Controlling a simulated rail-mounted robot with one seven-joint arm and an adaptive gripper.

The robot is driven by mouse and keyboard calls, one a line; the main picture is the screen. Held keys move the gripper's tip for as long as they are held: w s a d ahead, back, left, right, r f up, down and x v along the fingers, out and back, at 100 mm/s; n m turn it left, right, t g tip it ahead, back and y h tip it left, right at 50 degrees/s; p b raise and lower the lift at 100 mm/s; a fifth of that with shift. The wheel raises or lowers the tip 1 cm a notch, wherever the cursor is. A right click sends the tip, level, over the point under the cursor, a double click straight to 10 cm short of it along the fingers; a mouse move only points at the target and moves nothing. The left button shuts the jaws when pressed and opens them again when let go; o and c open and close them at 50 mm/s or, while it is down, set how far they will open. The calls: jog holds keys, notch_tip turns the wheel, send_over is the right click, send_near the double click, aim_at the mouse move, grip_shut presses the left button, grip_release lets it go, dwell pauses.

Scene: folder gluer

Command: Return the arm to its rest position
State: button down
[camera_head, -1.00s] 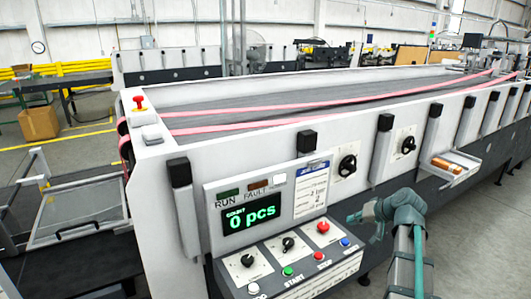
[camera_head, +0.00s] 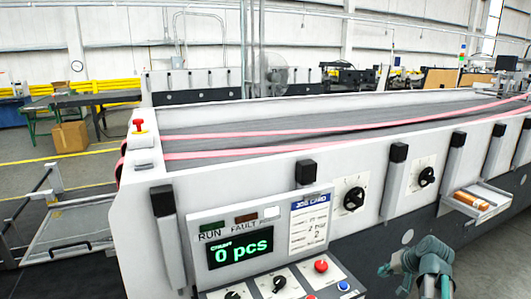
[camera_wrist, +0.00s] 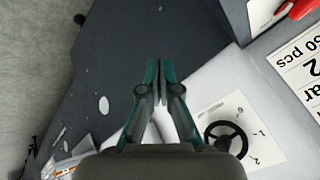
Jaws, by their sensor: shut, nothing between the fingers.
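My arm stands at the lower right in the head view, in front of the folder gluer's side wall (camera_head: 275,168). My gripper (camera_head: 385,269) points left there, small and near the lower dark part of the machine. In the wrist view my gripper (camera_wrist: 159,62) shows from behind, its teal fingertips close together with nothing between them. It is apart from the machine's surface as far as I can tell. A black knob (camera_wrist: 226,138) on a white plate lies to its lower right in that view.
The control panel has a display (camera_head: 240,247) reading 0 pcs, a job card (camera_head: 310,223) and a red button (camera_head: 321,266). Black knobs (camera_head: 354,198) line the side wall. A small tray (camera_head: 478,204) with orange-brown items sticks out at right.

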jog(key=s+a+f+g, duration=0.2)
jog(key=s+a+f, duration=0.25)
jog(key=f, duration=0.55)
jog(key=s+a+f+g+h+b, duration=0.1)
jog(key=s+a+f+g, duration=0.15)
jog(key=s+f, duration=0.55)
jog(key=s+a+f+g, duration=0.2)
jog(key=s+a+f, duration=0.15)
jog(key=f, duration=0.85)
jog(key=s+a+f+n+g, duration=0.1)
jog(key=s+a+f+g, duration=0.1)
jog(key=s+f, duration=0.4)
jog(key=s+a+f+n+g+h+b, duration=0.1)
jog(key=s+a+f, duration=0.4)
jog(key=s, duration=0.8)
jog(key=s+a+f+n+g+h+b, duration=0.1)
jog(key=s+a+f+n+g, duration=0.1)
jog(key=s+a+f+g, duration=0.2)
jog(key=s+f, duration=0.3)
jog(key=s, duration=0.3)
jog(key=shift+f, duration=0.1)
